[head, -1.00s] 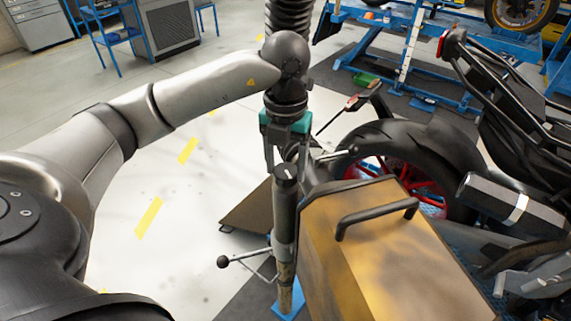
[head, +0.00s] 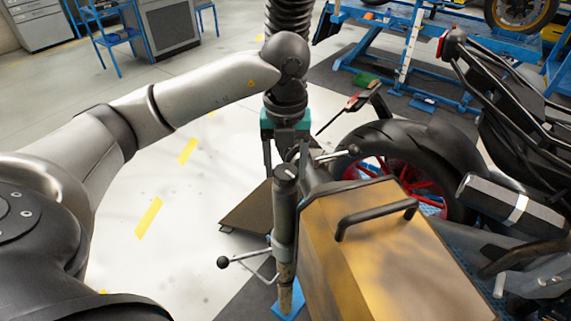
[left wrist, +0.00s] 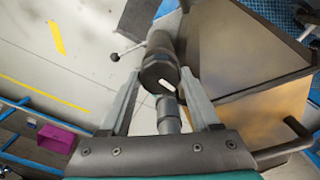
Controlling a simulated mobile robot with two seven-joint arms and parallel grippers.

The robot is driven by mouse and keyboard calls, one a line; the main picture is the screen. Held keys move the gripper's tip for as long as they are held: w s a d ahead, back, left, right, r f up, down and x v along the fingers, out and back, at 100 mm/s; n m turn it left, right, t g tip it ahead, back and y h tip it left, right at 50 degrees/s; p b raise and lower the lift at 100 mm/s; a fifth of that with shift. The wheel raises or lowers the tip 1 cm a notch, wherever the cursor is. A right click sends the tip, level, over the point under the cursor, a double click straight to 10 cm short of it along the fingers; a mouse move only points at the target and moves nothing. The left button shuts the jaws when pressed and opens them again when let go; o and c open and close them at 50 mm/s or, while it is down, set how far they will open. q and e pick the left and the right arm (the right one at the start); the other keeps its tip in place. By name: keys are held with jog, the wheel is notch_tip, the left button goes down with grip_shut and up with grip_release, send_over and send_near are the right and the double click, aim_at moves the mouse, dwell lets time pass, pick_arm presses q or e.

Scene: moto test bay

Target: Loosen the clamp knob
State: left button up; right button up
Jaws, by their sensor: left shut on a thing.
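The clamp knob (head: 286,173) is a dark round cap with a white mark, at the top of an upright grey post (head: 284,215) in the head view. It also shows in the left wrist view (left wrist: 158,70), between the two finger ends. My left gripper (head: 284,168) points down from above and is shut on the knob, a finger on each side. It shows in the left wrist view too (left wrist: 160,78). One finger is partly hidden in the head view. My right gripper is in neither view.
A brown metal box (head: 365,245) with a black handle (head: 377,217) stands right beside the post. A ball-ended lever (head: 240,261) sticks out left, low on the post. A motorcycle rear wheel (head: 400,165) is behind the box.

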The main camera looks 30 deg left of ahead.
aim_at(286, 170)
pick_arm(q)
jog(key=shift+r, duration=0.1)
jog(key=o, duration=1.4)
jog(key=shift+c, duration=0.2)
notch_tip(286, 170, up, 6)
jog(key=shift+f, duration=0.15)
notch_tip(286, 170, up, 10)
jog(key=p, duration=0.2)
jog(key=shift+f, duration=0.25)
